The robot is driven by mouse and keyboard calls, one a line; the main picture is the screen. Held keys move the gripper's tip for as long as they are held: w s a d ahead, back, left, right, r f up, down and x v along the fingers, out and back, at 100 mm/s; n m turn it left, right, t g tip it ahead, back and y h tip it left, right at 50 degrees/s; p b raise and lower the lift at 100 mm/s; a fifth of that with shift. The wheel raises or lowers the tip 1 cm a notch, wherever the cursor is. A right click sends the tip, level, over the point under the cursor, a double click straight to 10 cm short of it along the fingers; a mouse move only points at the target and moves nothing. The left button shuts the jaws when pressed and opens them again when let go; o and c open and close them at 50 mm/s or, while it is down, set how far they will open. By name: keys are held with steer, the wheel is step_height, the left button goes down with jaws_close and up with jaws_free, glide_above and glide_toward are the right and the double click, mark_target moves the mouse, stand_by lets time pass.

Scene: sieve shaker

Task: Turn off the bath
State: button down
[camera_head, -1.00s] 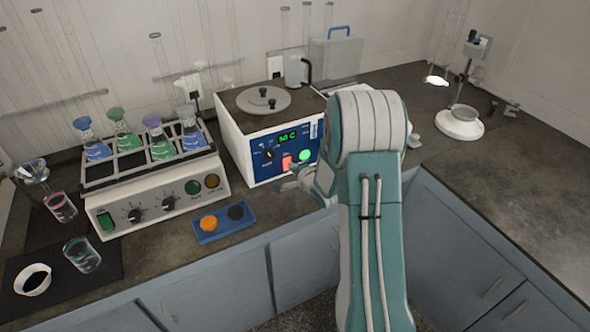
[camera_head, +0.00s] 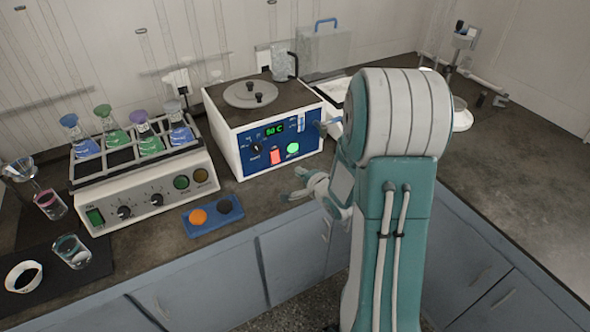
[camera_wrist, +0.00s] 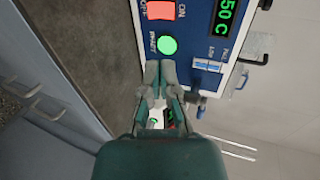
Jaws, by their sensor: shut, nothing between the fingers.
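The bath (camera_head: 230,143) is a white box with a dark top, a round lid and a blue front panel. Its green display (camera_head: 274,127) reads 50 C and is lit. Its red switch (camera_head: 275,157) sits on the panel beside a bright green lamp (camera_head: 293,148). In the wrist view, the red switch (camera_wrist: 160,10) has ON and OFF marks, and the green lamp (camera_wrist: 167,45) is just beyond my fingertips. My gripper (camera_head: 294,186) is shut and empty, in front of and below the panel, apparently apart from it.
A shaker with flasks (camera_head: 150,197) stands left of the bath. Glassware (camera_head: 72,252) is at the front left. A blue tap (camera_head: 326,123) sticks out at the panel's right. The right counter is mostly clear.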

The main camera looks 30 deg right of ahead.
mark_target(277, 160)
steer(key=shift+a, duration=0.25)
steer(key=shift+s+d+f, duration=0.2)
steer(key=shift+s+f, duration=0.05)
steer(key=shift+f, duration=0.3)
steer(key=shift+w, duration=0.1)
steer(key=x, duration=1.4)
